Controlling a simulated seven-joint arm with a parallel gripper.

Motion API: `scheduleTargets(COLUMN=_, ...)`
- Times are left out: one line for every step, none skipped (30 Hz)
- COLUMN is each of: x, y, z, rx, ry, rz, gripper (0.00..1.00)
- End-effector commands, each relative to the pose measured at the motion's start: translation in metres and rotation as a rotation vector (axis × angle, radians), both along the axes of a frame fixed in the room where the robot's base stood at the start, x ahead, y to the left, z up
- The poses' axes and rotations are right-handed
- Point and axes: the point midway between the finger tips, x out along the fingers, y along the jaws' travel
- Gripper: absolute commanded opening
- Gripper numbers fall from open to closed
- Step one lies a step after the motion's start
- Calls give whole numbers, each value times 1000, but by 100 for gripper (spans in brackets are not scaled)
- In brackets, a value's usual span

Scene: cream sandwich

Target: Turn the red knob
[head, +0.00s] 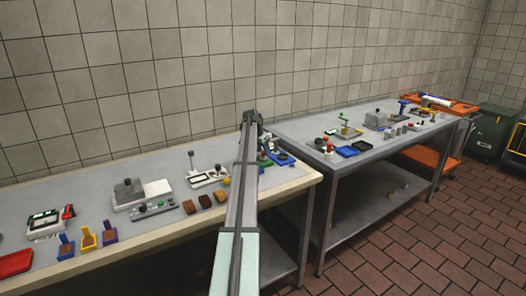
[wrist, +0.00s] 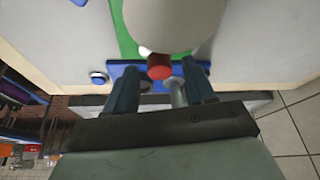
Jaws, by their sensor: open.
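In the wrist view the red knob (wrist: 159,66) is a small red cylinder at the front of a blue base (wrist: 116,70). My gripper (wrist: 160,76) is open, with one finger to the left of the knob and one to the right. Gaps show between the knob and both fingers, and I cannot tell how far it is in depth. A large pale rounded body (wrist: 168,20) covers the area behind the knob. In the head view my arm hides most of this spot, and I cannot make out the knob there.
A green panel (wrist: 125,38) lies behind the blue base, and a small blue and white button (wrist: 97,78) sits left of it. In the head view the near table (head: 150,240) holds brown blocks (head: 204,201) and several devices. A gap separates it from the far table (head: 290,127).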

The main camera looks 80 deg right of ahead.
Motion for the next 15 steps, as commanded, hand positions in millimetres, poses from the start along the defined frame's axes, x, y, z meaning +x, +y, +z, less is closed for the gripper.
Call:
scheduleTargets(x=1, y=2, z=4, rx=-1, ry=0, rz=0, gripper=54)
scheduleTargets(x=2, y=3, z=7, rx=0, ry=0, rz=0, gripper=54)
scheduleTargets(x=3, y=5, z=12, rx=0, ry=0, rz=0, gripper=54)
scheduleTargets(x=4, y=6, z=16, rx=0, ry=0, rz=1, gripper=54)
scheduleTargets(x=5, y=8, z=20, rx=-1, ry=0, rz=1, gripper=54)
scheduleTargets(x=6, y=10, z=27, rx=-1, ry=0, rz=0, gripper=54)
scheduleTargets(x=7, y=12, z=33, rx=-3, ry=-1, rz=1, gripper=54)
scheduleTargets(x=8, y=14, z=38, rx=-3, ry=-1, rz=1, gripper=54)
scheduleTargets(x=10, y=17, z=45, rx=-1, ry=0, rz=0, gripper=54)
scheduleTargets(x=11, y=19, z=51, rx=-1, ry=0, rz=0, gripper=54)
scheduleTargets(x=12, y=21, z=57, rx=-3, ry=-1, rz=1, gripper=54)
scheduleTargets(x=13, y=23, z=65, rx=-3, ry=-1, rz=1, gripper=54)
scheduleTargets(x=14, y=25, z=70, rx=-1, ry=0, rz=0, gripper=54)
scheduleTargets(x=15, y=27, z=75, rx=-1, ry=0, rz=0, gripper=54)
scheduleTargets(x=17, y=29, z=81, rx=-1, ry=0, rz=0, gripper=54)
